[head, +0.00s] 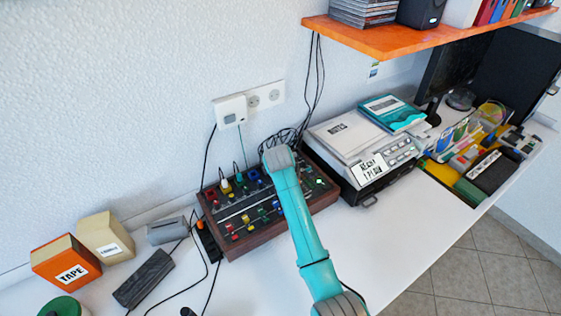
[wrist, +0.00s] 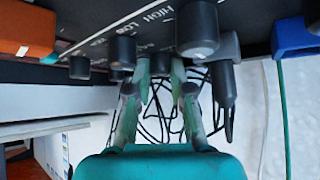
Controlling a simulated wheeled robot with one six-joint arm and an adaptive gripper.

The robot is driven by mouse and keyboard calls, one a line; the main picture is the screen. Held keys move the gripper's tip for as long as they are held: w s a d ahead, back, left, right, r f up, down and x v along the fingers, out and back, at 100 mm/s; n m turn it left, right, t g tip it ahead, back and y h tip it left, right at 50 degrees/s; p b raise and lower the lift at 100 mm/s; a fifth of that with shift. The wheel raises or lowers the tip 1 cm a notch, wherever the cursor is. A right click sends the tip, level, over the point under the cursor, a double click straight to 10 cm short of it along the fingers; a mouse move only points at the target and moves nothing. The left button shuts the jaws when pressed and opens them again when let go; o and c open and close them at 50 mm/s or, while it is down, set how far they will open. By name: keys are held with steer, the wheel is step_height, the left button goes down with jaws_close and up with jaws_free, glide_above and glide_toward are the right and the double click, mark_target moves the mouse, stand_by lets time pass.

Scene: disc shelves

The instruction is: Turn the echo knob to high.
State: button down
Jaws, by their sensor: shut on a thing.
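The mixer (head: 268,235) is a dark panel in a wooden case on the white desk, with several coloured knobs and sliders. In the head view my teal arm reaches over it and hides my gripper and the knobs beneath. In the wrist view my gripper (wrist: 160,68) has its fingers up against the panel, closed on a small dark knob that is mostly hidden between them. Grey knobs (wrist: 197,30) stand beside and in front of the fingertips. White lettering (wrist: 150,14) on the panel includes HIGH and LOW. I cannot read an echo label or the held knob's pointer.
Cables plug into the mixer's back edge, and a dark plug (wrist: 224,80) hangs near my fingers. A grey device (head: 350,150) stands right of the mixer. Tape boxes (head: 66,262) and a dark power brick (head: 143,278) lie left. An orange shelf (head: 390,42) hangs above. The front desk is clear.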

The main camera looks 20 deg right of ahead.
steer(key=shift+f, duration=0.1)
stand_by(0.3)
steer(key=c, duration=1)
jaws_free()
steer(key=shift+c, duration=0.2)
